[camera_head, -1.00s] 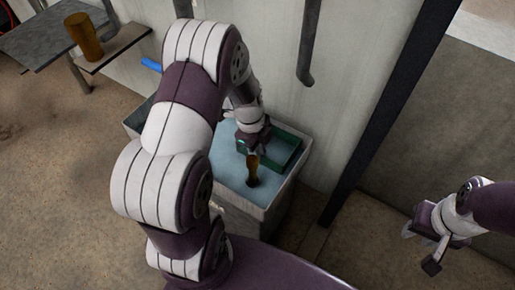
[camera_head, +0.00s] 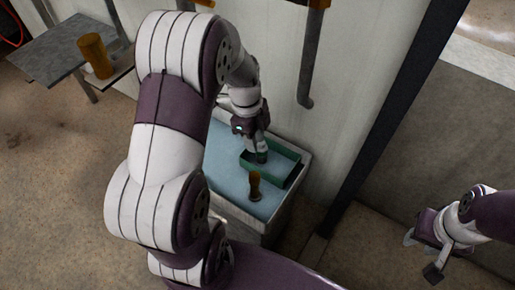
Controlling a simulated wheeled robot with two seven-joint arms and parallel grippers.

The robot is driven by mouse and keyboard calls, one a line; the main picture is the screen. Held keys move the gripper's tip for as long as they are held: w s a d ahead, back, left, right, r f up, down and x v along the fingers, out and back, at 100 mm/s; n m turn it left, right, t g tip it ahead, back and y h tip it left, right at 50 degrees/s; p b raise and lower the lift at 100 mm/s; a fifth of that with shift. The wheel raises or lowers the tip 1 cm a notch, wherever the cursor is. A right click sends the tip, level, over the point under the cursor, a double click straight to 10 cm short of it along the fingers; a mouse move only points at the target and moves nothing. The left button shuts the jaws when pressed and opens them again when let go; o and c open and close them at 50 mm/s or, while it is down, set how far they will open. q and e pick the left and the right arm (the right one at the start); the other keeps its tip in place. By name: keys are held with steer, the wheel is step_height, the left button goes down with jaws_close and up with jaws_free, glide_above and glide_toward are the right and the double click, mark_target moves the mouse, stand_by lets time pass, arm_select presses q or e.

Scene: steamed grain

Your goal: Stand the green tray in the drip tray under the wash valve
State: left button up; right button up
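The green tray (camera_head: 283,172) lies in the large pale bin with a light blue surface, near its back right side. My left gripper (camera_head: 258,155) is low over the green tray's left end, its fingers against or just above it. The fingers are too small and shadowed to tell whether they are open or grip it. A grey pipe (camera_head: 307,80) with an orange fitting (camera_head: 320,3) comes down the wall behind the bin; it may be the wash valve. I cannot make out the drip tray for certain. My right gripper (camera_head: 428,250) is open and empty at the right.
A small brown, vase-like object (camera_head: 255,186) stands on the blue surface (camera_head: 228,178) in front of the green tray. A grey table (camera_head: 62,50) and a shelf with an amber cylinder (camera_head: 95,56) stand at the upper left. A dark post (camera_head: 390,120) rises right of the bin.

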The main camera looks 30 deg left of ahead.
arm_select(q)
steer(key=s+d+r+n, duration=0.1)
steer(key=s+d+n, duration=0.2)
steer(key=n, duration=0.5)
steer(key=s+d+r+n+t+y, duration=0.1)
steer(key=s+d+r+n, duration=0.1)
steer(key=s+n, duration=0.3)
steer(key=d+n, duration=0.1)
steer(key=n, duration=0.3)
steer(key=shift+s+d+n+y, duration=0.3)
steer(key=shift+d, duration=0.05)
steer(key=shift+r, duration=0.1)
